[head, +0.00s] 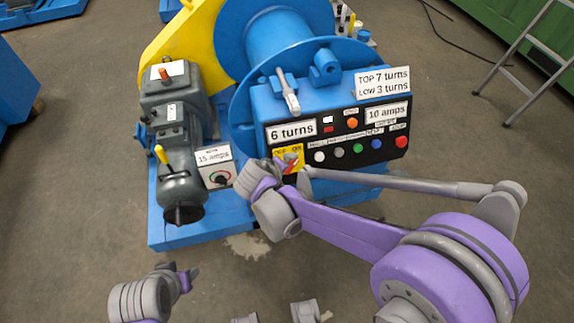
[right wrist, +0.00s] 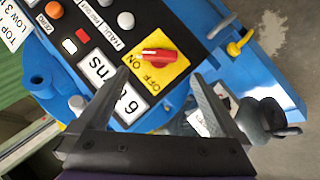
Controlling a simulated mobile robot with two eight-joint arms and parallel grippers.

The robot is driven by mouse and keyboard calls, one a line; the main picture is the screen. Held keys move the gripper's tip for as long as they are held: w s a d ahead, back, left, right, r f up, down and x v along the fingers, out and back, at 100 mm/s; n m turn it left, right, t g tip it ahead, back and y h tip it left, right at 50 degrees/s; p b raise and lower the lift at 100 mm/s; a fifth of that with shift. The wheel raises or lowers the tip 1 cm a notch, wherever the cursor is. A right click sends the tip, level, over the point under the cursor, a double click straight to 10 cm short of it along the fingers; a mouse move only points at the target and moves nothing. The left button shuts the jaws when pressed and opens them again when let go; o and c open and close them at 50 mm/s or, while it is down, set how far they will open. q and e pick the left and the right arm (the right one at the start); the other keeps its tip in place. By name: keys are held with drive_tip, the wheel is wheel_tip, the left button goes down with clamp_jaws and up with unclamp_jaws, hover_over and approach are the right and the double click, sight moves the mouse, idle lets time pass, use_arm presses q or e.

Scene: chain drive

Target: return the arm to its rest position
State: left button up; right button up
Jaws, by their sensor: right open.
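My right arm reaches in from the right to the blue machine's control panel (head: 392,150). My right gripper (head: 278,167) is at the panel's lower left corner, and in the right wrist view it is open (right wrist: 160,78), with nothing between its fingers. A red rotary switch (right wrist: 158,55) on a yellow OFF/ON plate (right wrist: 178,68) lies just beyond the fingertips. In the head view the switch (head: 291,166) is partly hidden by the gripper. My left gripper (head: 188,277) is low at the left, away from the machine; its fingers are too small to judge.
A grey motor (head: 180,140) and a box with a dial (head: 217,165) stand left of the panel. A lever (head: 288,92) rises above it. A stepladder (head: 515,65) stands at the far right. Open floor (head: 80,190) lies at the left.

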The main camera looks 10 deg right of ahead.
drive_tip(key=shift+v, duration=0.8)
drive_tip(key=s+d+r+m+g+y+p, duration=0.1)
drive_tip(key=s+r+p, duration=0.4)
drive_tip(key=s, duration=0.5)
drive_tip(key=s+d+r+m+y+p, duration=0.3)
drive_tip(key=s+d+r+m+p, duration=0.2)
drive_tip(key=s, duration=0.5)
drive_tip(key=shift+s+d+r+g+y, duration=0.4)
drive_tip(key=shift+d+r, duration=0.4)
